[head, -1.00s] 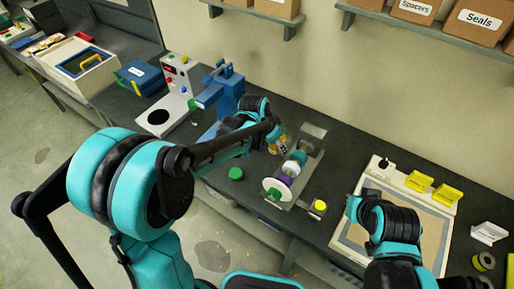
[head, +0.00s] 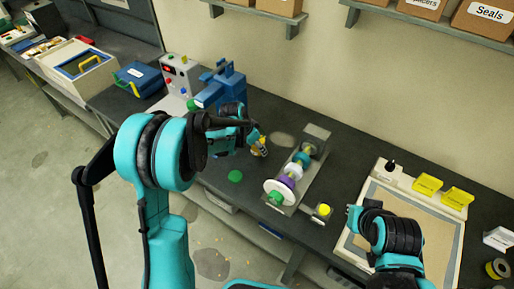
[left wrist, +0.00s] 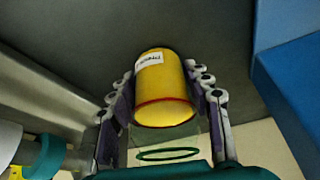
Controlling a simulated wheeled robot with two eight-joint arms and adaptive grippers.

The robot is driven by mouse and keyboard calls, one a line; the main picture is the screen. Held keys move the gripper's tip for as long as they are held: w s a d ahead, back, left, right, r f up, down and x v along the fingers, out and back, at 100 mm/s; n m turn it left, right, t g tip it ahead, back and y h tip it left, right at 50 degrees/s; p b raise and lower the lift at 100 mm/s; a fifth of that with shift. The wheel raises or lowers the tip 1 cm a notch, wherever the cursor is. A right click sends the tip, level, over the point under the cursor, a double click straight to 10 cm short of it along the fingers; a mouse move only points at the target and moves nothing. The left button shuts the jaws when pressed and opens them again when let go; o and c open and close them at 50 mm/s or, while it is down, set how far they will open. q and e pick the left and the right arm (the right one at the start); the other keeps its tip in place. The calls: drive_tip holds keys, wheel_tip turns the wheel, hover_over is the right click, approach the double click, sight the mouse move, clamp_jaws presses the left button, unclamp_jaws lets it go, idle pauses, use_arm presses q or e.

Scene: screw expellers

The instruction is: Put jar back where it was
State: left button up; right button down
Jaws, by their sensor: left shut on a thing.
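The jar (left wrist: 163,95) is yellow with a white label and sits between the two fingers of my left gripper (left wrist: 165,115) in the left wrist view. A clear part with a thin green ring shows below the yellow part. In the head view my left gripper (head: 256,143) is shut on the jar (head: 262,150), over the bench to the left of the spindle machine. Fingers and wrist hide much of the jar there. My right gripper (head: 353,216) is at the left edge of the tan board; its finger opening is unclear.
A spindle machine (head: 314,154) with coloured discs stands right of the jar. A faint round patch (head: 283,139) marks the bench behind the jar. The tan board (head: 428,222) fills the right side.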

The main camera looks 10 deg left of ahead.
use_arm(q)
drive_tip(key=shift+s+r, duration=0.1)
drive_tip(key=shift+r, duration=0.05)
drive_tip(key=shift+f, duration=0.2)
drive_tip(key=o, duration=1.4)
drive_tip(key=shift+r, duration=0.3)
drive_tip(key=p+v, duration=0.4)
drive_tip(key=v, duration=0.7)
drive_tip(key=s+r+n+t+y, duration=0.1)
drive_tip(key=s+r+n+t, duration=0.15)
drive_tip(key=s+r, duration=0.65)
drive_tip(key=s+n, duration=0.1)
drive_tip(key=s, duration=0.4)
drive_tip(key=s+a+f+n+t+y, duration=0.1)
drive_tip(key=s+n, duration=0.1)
drive_tip(key=s, duration=0.3)
drive_tip(key=s+a+f+n, duration=0.1)
drive_tip(key=s+n, duration=0.1)
drive_tip(key=s, duration=0.3)
drive_tip(key=shift+f+y, duration=0.2)
drive_tip(key=shift+y, duration=0.2)
